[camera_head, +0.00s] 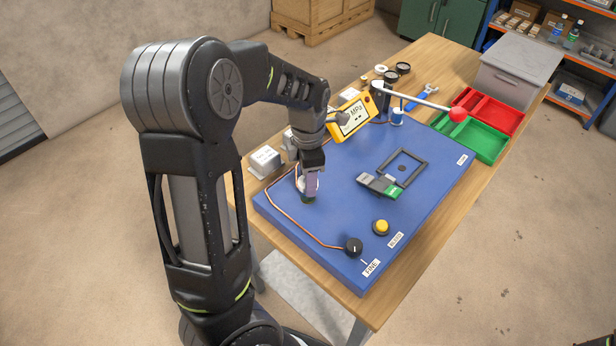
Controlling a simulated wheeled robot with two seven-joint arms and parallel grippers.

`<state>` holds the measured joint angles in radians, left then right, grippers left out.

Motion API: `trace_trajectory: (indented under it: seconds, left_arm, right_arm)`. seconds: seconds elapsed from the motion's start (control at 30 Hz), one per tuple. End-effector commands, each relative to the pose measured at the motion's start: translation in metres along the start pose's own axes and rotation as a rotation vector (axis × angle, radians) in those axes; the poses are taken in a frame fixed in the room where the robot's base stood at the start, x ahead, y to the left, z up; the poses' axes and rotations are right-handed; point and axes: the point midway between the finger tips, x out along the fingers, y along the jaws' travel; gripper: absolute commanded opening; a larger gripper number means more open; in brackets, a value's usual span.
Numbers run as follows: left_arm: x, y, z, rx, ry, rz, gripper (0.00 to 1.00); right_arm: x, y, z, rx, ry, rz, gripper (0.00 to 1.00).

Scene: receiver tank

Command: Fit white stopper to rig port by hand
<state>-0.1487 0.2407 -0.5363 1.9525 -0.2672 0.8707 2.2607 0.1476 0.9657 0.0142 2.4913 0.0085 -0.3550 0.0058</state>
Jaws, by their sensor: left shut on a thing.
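My left gripper (308,192) points down over the left part of the blue rig panel (335,225). It is shut on the white stopper (314,184), of which only a little white shows around the fingers. The rig port is hidden behind the gripper, near the upper end of the copper tube (294,212). I cannot tell whether the stopper touches the port. My right gripper is not in view.
A yellow MPa gauge (341,127) and a lever with a red knob (459,114) stand at the panel's back. A black knob (354,246) and yellow button (381,227) are near the front. Red (497,112) and green (481,142) trays lie right.

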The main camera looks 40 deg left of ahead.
Motion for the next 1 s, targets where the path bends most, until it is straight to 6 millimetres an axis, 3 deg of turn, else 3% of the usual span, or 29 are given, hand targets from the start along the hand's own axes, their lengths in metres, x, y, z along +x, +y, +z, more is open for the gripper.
trace_trajectory:
  seconds: [0.37, 0.4, 0.7, 1.0]
  left_arm:
    - [0.0017, 0.0005, -0.0003, 1.326, 0.000, 0.001, 0.00]
    - [0.0017, 0.0005, -0.0003, 1.378, 0.000, 0.001, 0.46]
    - [0.0016, 0.0002, 0.0001, 1.366, 0.001, 0.001, 0.69]
    - [-0.0021, 0.0001, 0.0000, 1.365, 0.001, 0.000, 0.69]
  right_arm:
    - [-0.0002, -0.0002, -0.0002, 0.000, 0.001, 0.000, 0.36]
    - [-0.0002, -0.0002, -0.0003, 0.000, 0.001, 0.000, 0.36]
    - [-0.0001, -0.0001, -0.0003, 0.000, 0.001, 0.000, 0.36]
    - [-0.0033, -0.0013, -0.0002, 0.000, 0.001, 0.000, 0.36]
